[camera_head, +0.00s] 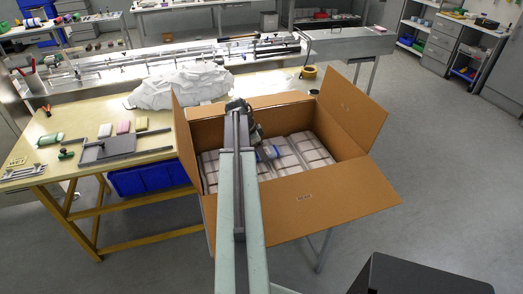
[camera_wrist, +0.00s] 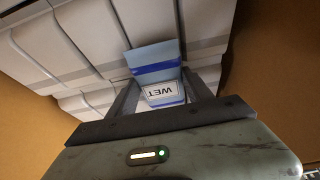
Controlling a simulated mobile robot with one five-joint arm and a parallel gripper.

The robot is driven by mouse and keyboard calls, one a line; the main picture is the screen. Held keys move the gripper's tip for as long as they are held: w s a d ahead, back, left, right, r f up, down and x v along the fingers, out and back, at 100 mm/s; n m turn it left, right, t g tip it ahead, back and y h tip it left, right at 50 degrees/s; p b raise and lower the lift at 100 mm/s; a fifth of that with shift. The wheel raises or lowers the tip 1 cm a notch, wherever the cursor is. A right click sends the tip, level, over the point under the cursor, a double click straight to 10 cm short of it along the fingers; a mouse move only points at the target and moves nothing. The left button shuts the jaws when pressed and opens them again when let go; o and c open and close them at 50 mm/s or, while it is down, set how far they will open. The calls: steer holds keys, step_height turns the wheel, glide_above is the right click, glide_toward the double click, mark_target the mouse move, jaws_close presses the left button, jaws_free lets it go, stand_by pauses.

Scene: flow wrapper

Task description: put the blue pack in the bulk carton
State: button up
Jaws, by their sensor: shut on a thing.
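The blue pack (camera_wrist: 154,62) is light blue with darker blue bands and a white label reading "WET". My gripper (camera_wrist: 162,92) is shut on it, with one dark finger on each side. In the head view my arm reaches over the open bulk carton (camera_head: 310,203), and my gripper (camera_head: 257,143) is within its opening. A bit of blue (camera_head: 268,153) shows beside it; my arm hides most of the pack there. White packs (camera_head: 305,152) fill the carton in rows. I cannot tell whether the blue pack touches them.
The carton's brown flaps (camera_head: 353,110) stand out around its opening. A yellow-framed table (camera_head: 70,170) at left bears a grey fixture and small coloured packs (camera_head: 123,127). A white crumpled sheet (camera_head: 185,84) lies behind the carton.

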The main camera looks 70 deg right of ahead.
steer(key=o, duration=1.4)
steer(key=o, duration=0.3)
steer(key=shift+o, duration=0.2)
step_height(320, 180, up, 8)
steer(key=p, duration=0.8)
steer(key=shift+r, duration=0.1)
